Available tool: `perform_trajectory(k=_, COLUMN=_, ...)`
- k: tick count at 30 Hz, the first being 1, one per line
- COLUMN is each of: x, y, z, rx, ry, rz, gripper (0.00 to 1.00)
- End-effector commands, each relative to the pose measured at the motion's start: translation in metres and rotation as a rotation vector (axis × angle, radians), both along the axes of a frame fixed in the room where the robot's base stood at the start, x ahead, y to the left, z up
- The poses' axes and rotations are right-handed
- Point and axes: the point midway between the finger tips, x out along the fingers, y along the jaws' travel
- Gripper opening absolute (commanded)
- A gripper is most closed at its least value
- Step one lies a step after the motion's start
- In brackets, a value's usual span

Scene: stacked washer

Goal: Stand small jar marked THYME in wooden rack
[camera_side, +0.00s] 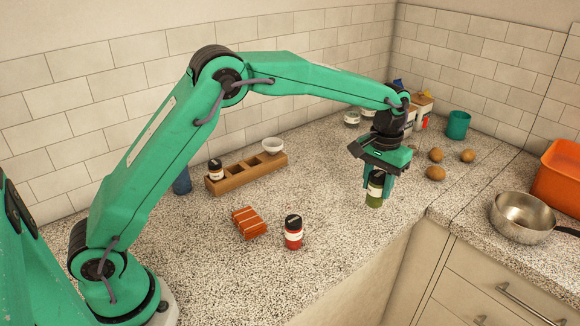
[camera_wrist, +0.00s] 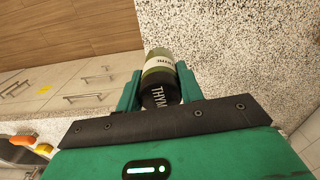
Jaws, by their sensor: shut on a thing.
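The small jar marked THYME (camera_side: 374,198) has green contents, a pale label and a dark lid. My gripper (camera_side: 375,187) is shut on it near the counter's front edge. The jar is upright; I cannot tell whether its base touches the counter. In the wrist view the jar (camera_wrist: 158,67) sits between both fingers, with THYM readable on its lid. The wooden rack (camera_side: 248,176) stands toward the back wall, left of my gripper.
Several brown round items (camera_side: 436,173), a teal cup (camera_side: 458,125) and a metal pan (camera_side: 522,216) are to the right. Counter between my gripper and the rack is clear.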

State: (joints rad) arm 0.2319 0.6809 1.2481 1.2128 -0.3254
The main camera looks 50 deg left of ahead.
Motion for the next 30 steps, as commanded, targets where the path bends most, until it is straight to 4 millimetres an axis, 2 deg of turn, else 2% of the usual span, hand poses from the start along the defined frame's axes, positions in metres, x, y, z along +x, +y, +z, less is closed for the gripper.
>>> perform_trajectory(k=5, x=0.0, y=0.011, z=0.001, rx=0.0, ry=-0.001, rz=0.042, gripper=0.13)
perform_trajectory(k=11, x=-0.003, y=0.05, z=0.004, rx=0.0, ry=-0.001, rz=0.2, gripper=0.13)
perform_trajectory(k=20, x=-0.027, y=0.149, z=0.009, rx=0.0, ry=-0.001, rz=0.632, gripper=0.13)
perform_trajectory(k=24, x=-0.047, y=0.196, z=0.01, rx=-0.001, ry=-0.001, rz=0.854, gripper=0.13)
perform_trajectory(k=30, x=-0.081, y=0.253, z=0.011, rx=-0.001, ry=-0.001, rz=1.159, gripper=0.13)
